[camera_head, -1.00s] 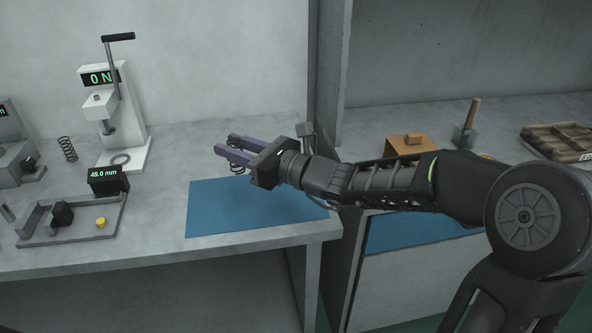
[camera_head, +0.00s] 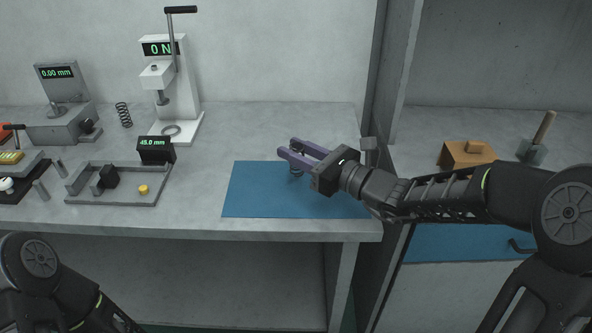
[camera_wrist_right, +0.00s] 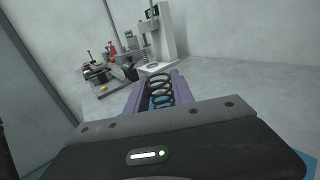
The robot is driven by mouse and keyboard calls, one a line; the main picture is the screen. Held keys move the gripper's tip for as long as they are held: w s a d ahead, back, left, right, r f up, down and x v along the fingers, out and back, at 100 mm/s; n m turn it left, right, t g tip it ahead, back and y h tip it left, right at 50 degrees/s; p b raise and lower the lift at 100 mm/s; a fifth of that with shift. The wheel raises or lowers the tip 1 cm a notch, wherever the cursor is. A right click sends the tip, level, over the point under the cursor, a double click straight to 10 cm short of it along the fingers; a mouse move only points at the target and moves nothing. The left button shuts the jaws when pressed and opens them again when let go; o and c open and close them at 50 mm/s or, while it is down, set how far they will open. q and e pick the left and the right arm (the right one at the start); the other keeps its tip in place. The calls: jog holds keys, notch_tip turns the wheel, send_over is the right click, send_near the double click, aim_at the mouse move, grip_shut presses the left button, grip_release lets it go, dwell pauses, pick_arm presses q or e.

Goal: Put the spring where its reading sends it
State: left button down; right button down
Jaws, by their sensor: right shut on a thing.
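My right gripper (camera_head: 299,155) is over the back part of the blue mat (camera_head: 262,201). Its purple fingers are shut on a dark coil spring (camera_head: 296,172), which hangs below them in the head view. The spring (camera_wrist_right: 159,92) shows clearly between the fingers in the right wrist view. Another dark spring (camera_head: 123,114) stands upright at the back of the bench. The white press (camera_head: 172,85) reads "0 N" and has a ring on its base. A small gauge display (camera_head: 156,150) reads about 45.0 mm. My left gripper is out of view.
A grey tray (camera_head: 112,203) holds a black block and a yellow button. A grey gauge (camera_head: 62,105) reading 0.00 mm stands at the back left. A divider panel (camera_head: 388,100) stands right of the bench. Bare bench lies between press and mat.

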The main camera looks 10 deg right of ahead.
jog(key=shift+f, duration=0.3)
jog(key=shift+f+b, duration=0.35)
jog(key=shift+f, duration=1.45)
jog(key=shift+f, duration=0.3)
jog(key=c, duration=1.1)
grip_release()
jog(key=shift+r, duration=0.1)
jog(key=shift+r, duration=0.15)
jog(key=shift+s+d, duration=0.1)
jog(key=v, duration=1.1)
jog(key=shift+s+d+p, duration=0.25)
jog(key=shift+s+p, duration=0.05)
